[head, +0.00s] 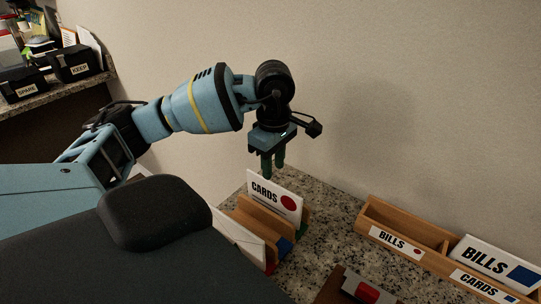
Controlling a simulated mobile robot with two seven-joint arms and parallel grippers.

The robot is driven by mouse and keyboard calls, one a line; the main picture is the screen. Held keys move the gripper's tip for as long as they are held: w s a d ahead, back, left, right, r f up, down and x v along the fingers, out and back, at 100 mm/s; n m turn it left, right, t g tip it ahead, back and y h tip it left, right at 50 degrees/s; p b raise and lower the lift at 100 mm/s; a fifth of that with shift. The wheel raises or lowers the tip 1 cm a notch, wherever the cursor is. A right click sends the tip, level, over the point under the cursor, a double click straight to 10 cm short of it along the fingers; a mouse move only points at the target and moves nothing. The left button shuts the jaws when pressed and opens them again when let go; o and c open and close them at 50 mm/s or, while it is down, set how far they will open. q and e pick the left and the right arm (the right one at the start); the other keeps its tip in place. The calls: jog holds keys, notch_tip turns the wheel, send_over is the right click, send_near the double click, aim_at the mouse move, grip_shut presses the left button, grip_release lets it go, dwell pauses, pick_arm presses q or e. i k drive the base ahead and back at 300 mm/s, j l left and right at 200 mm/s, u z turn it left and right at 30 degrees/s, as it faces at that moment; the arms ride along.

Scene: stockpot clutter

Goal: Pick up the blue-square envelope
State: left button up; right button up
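A white envelope reading BILLS with a blue square (486,262) leans in the right part of the wooden tray (418,262) at the lower right. A white envelope reading CARDS with a red circle (275,197) stands in the wooden rack (247,226) on the counter. A small blue patch (285,248) shows low in that rack; I cannot tell what it belongs to. My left gripper (273,172) points down just above the CARDS envelope, its green fingertips close to the envelope's top edge. Whether they grip it is unclear. My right gripper is out of view.
The tray's front labels read BILLS and CARDS. A dark brown object with a red part (367,292) lies at the bottom edge. A wall rises behind the speckled counter (325,225). Black boxes marked SPARE (25,86) and KEEP (78,65) stand on another counter, upper left.

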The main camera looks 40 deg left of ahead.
aim_at(512, 272)
jog(key=k, duration=1)
